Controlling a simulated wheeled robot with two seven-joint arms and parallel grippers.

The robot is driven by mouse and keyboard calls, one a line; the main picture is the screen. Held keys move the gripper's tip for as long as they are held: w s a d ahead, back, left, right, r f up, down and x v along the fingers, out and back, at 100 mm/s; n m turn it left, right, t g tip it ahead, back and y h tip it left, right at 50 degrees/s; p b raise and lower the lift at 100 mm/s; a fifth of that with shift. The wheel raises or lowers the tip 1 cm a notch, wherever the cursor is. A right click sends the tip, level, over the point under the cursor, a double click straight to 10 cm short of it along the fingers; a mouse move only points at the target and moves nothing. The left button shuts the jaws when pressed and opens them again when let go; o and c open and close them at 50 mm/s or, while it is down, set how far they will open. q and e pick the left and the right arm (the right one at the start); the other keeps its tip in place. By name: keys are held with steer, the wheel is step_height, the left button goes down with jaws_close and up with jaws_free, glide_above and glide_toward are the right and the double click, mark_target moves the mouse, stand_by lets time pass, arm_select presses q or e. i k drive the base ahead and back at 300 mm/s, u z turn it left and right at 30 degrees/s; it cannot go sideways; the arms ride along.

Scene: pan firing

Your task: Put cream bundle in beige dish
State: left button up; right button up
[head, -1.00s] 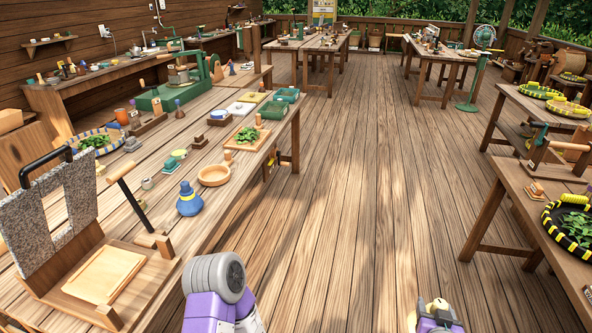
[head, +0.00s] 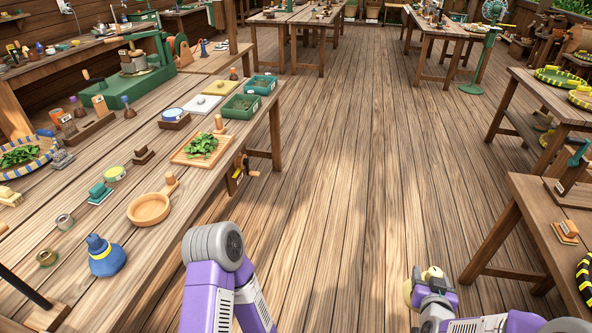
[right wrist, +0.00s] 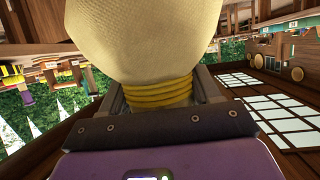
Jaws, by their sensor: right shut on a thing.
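My right gripper (head: 431,284) is at the lower right of the head view, over the floor, away from the table. It is shut on the cream bundle (head: 432,272), of which only a small pale part shows there. In the right wrist view the bundle (right wrist: 143,40) is large, a cream cloth body with a yellow tied neck (right wrist: 157,93) between the fingers. A round, shallow tan dish (head: 135,219), which looks like the beige dish, sits on the left table; it looks empty. My left arm shows at the bottom, but its gripper is not in view.
On the left table (head: 185,250), a blue bottle (head: 106,259) stands near the dish, and a board with green leaves (head: 187,158) lies behind it. Green trays (head: 240,107) stand farther back. Clear floor (head: 340,220) lies between the left table and the right tables (head: 545,215).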

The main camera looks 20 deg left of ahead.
mark_target(150, 211)
steer(key=i, duration=1.75)
steer(key=u, duration=3.65)
steer(key=i, duration=1)
